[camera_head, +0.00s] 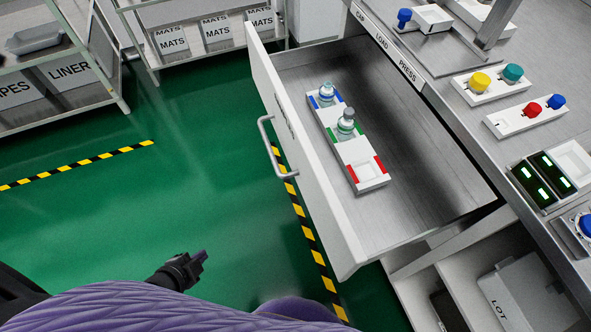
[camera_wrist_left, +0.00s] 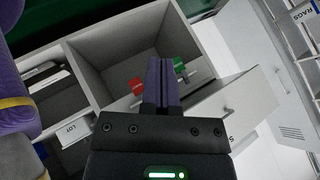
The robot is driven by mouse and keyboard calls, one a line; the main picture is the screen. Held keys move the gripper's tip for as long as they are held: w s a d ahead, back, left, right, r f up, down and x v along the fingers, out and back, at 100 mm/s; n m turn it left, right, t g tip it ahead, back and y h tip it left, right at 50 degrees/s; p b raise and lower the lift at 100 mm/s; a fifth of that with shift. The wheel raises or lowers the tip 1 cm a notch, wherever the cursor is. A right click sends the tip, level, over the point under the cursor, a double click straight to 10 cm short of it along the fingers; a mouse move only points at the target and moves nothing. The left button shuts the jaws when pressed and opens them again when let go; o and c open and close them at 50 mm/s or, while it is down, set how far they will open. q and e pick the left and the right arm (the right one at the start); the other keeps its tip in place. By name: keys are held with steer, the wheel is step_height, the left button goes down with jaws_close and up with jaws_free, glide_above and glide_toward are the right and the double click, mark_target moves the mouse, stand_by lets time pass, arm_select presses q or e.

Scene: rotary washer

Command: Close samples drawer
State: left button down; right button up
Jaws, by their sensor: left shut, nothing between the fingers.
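The samples drawer (camera_head: 365,225) is pulled out from the bench; its white front panel (camera_head: 300,165) with a grey bar handle (camera_head: 268,145) faces left. Inside lies a white rack (camera_head: 362,152) with blue, green and red marks. One capped vial (camera_head: 326,93) stands at the blue mark and another (camera_head: 346,122) at the green; the red place is empty. My left gripper (camera_head: 198,258) is shut and empty over the green floor, left of the drawer front and apart from it. Its closed fingers (camera_wrist_left: 162,85) show in the left wrist view. My right gripper is not in view.
The bench top right of the drawer carries coloured knobs (camera_head: 480,82) and a green-lit display (camera_head: 543,180). A bin marked LOT (camera_head: 520,300) sits on a shelf below. Shelving with labelled boxes (camera_head: 217,30) stands at the back. The floor (camera_head: 170,190) left of the drawer is clear.

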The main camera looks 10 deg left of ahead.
arm_select(q)
steer(key=w+d+r+m+t+h+b, duration=0.25)
steer(key=w+r+m+h, duration=0.25)
steer(key=w+r+m, duration=0.25)
steer(key=m+g+h, duration=0.2)
steer(key=m+h, duration=0.6)
steer(key=m, duration=0.1)
glide_toward(303, 181)
steer(key=shift+m+t, duration=0.25)
steer(key=b+x, duration=0.1)
steer(key=x, duration=0.1)
steer(key=b+x, duration=0.1)
steer(key=x, duration=0.1)
steer(key=b+x, duration=0.1)
steer(key=x, duration=0.1)
steer(key=shift+w+d+f, duration=0.1)
steer(key=shift+d+f, duration=0.2)
steer(key=shift+f, duration=0.05)
steer(key=shift+w+d, duration=0.25)
steer(key=shift+d, duration=0.1)
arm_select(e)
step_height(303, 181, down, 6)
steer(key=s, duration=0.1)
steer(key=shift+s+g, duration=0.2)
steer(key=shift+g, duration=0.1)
